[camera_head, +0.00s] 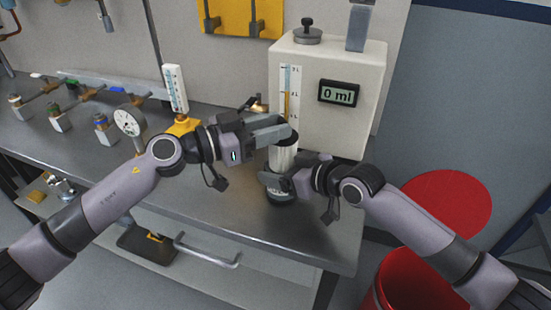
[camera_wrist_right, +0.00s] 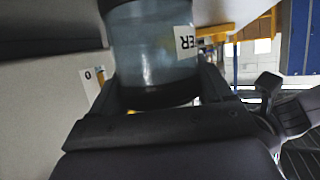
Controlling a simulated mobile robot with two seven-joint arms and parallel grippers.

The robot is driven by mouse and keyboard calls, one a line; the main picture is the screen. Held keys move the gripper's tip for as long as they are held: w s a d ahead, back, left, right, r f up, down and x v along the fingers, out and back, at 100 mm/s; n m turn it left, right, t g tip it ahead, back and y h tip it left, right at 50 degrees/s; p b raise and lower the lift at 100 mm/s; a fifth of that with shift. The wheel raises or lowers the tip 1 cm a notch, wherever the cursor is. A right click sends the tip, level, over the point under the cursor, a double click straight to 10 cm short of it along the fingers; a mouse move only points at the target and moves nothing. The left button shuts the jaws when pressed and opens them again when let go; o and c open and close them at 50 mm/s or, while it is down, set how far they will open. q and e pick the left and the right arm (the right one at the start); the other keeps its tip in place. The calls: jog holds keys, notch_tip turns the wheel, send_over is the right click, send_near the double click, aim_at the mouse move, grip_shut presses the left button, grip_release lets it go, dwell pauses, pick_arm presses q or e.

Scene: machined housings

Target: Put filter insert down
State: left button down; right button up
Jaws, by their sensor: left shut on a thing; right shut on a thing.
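A pale cylinder (camera_head: 283,158) with a dark top stands upright in front of the white machine in the head view; it looks like the filter insert. My left gripper (camera_head: 283,128) is shut at its dark top. My right gripper (camera_head: 277,183) is shut lower down, around a vessel with a dark base (camera_head: 281,199). In the right wrist view, a translucent blue-grey vessel (camera_wrist_right: 150,50) with a white label ending in "ER" sits between my right fingers. The fingers hide where cylinder and vessel meet, so I cannot tell how deep the insert sits.
The white machine (camera_head: 345,123) with a "0 ml" display (camera_head: 339,93) stands close behind. A yellow-based thermometer (camera_head: 175,90), a round gauge (camera_head: 129,121) and piping are to the left. The grey bench (camera_head: 230,215) is clear in front. A red bin (camera_head: 420,285) stands at the right.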

aim_at(272, 170)
pick_arm(q)
jog(key=shift+f, duration=3.6)
jog(key=c, duration=1)
grip_release()
jog(key=shift+f, duration=0.2)
jog(key=shift+r, duration=0.15)
jog(key=v, duration=1.2)
jog(key=shift+r, duration=0.1)
pick_arm(e)
jog(key=o, duration=1)
